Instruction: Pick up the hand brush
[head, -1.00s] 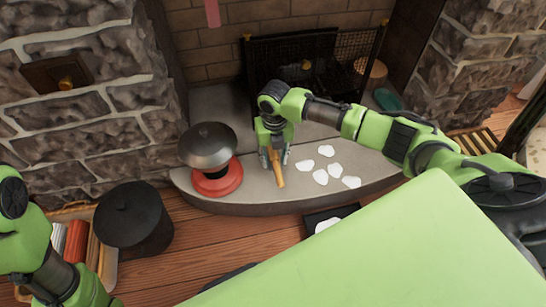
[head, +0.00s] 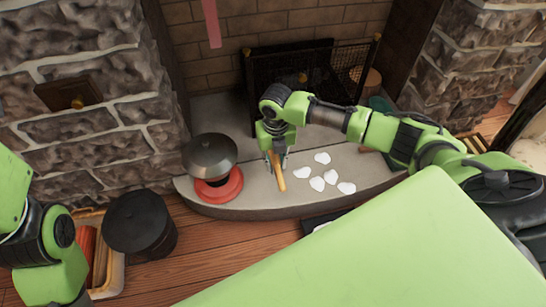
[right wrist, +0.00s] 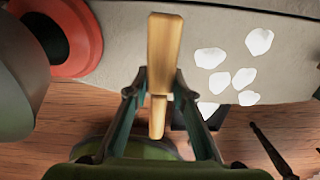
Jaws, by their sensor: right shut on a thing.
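The hand brush shows as a light wooden handle (head: 279,178) over the grey hearth, right of a red-based pot. My right gripper (head: 276,157) points down at it and is shut on it. In the right wrist view the wooden handle (right wrist: 163,50) lies between the two fingers of my right gripper (right wrist: 160,80). The bristle end of the brush is hidden. I cannot tell whether the brush still touches the hearth. My left arm shows at the left edge of the head view, but its gripper is out of the picture.
The red pot base (head: 219,188) with its grey lid (head: 210,155) stands close left of the brush. Several white pieces (head: 317,184) lie to its right on the hearth (head: 245,203). A dark fireplace screen (head: 355,75) stands behind. A black bucket (head: 140,222) stands at the left.

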